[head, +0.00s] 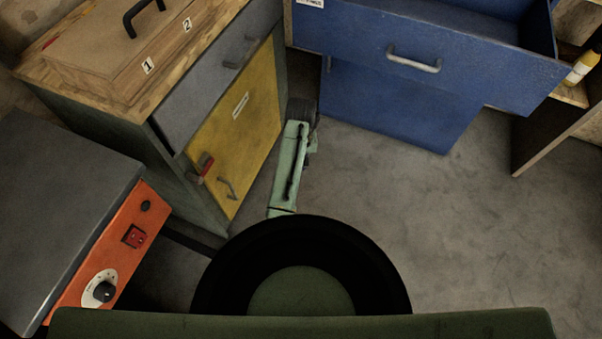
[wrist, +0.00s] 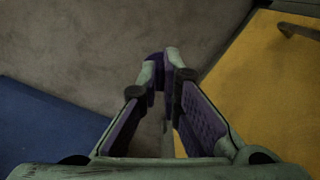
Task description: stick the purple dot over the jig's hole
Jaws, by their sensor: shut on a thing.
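My gripper (wrist: 163,72) points down at the floor, its fingertips close together. A small dark purple thing shows at the tips, which I take to be the purple dot (wrist: 155,60); its outline is mostly hidden by the fingers. The inner finger pads also look purple. In the head view my arm reaches forward between the yellow door and the blue cabinet, with my gripper (head: 302,110) dark and small at its far end. I see no jig or hole in either view.
A yellow cabinet door (head: 240,115) stands left, below a wooden top with a numbered box (head: 120,60). A blue drawer (head: 430,55) stands open ahead. An orange-fronted appliance (head: 125,240) is near left. A shelf (head: 555,120) stands right. The floor (head: 440,220) is clear.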

